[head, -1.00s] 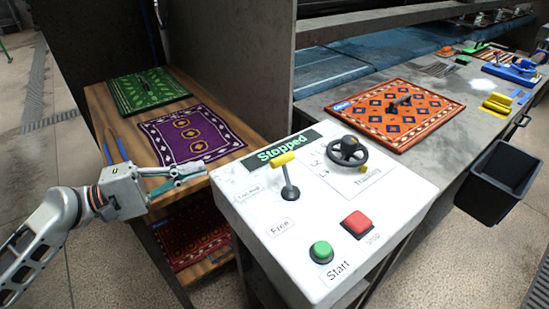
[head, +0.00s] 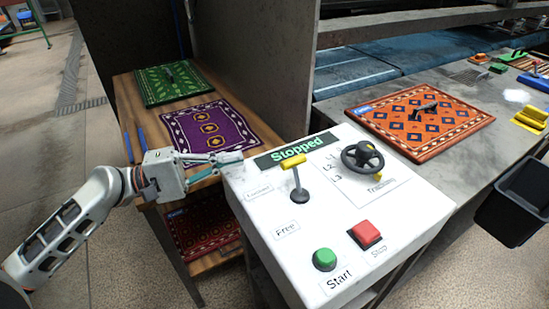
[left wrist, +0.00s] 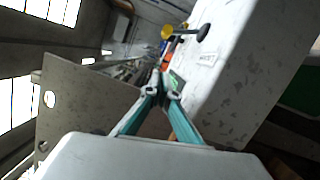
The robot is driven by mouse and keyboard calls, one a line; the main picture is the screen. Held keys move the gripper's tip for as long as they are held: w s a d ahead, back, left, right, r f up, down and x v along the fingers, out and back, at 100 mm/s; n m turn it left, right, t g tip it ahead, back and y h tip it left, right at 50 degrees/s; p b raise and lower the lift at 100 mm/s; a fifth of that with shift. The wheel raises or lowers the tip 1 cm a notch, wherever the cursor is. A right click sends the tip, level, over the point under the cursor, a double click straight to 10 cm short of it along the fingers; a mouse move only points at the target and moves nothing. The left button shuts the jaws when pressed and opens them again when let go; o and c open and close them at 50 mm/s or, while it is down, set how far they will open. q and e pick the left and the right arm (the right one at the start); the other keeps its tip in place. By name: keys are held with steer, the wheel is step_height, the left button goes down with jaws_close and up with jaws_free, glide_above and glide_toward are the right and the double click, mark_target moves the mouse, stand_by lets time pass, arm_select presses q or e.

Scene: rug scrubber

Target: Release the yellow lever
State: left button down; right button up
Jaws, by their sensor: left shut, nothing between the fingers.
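My left gripper (head: 238,158) is left of the lever, at the panel's back left edge. Its teal fingers are shut and empty, apart from the lever. My right gripper is not in view.
The panel carries a "Stopped" display (head: 296,150), a black wheel (head: 362,156), a green Start button (head: 324,259) and a red Stop button (head: 366,234). A wooden table with green (head: 173,82) and purple rugs stands behind my left gripper. An orange rug (head: 421,118) lies right.

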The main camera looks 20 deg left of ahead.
mark_target(296, 177)
arm_select(q)
steer(key=p+x, duration=0.1)
steer(key=x, duration=0.3)
steer(key=p+x, duration=0.1)
steer(key=x, duration=0.3)
steer(key=shift+d+r, duration=0.15)
steer(key=shift+r, duration=0.05)
steer(key=shift+s+d+r+p, duration=0.1)
steer(key=shift+s+d+p, duration=0.1)
steer(key=shift+s+d, duration=0.25)
steer(key=shift+s+d+r+p, duration=0.1)
steer(key=shift+s+d+p, duration=0.15)
steer(key=shift+s, duration=0.3)
steer(key=shift+s+d, duration=0.25)
steer(key=shift+s+d+f, duration=0.1)
steer(key=shift+s+d, duration=0.05)
steer(key=shift+d, duration=0.05)
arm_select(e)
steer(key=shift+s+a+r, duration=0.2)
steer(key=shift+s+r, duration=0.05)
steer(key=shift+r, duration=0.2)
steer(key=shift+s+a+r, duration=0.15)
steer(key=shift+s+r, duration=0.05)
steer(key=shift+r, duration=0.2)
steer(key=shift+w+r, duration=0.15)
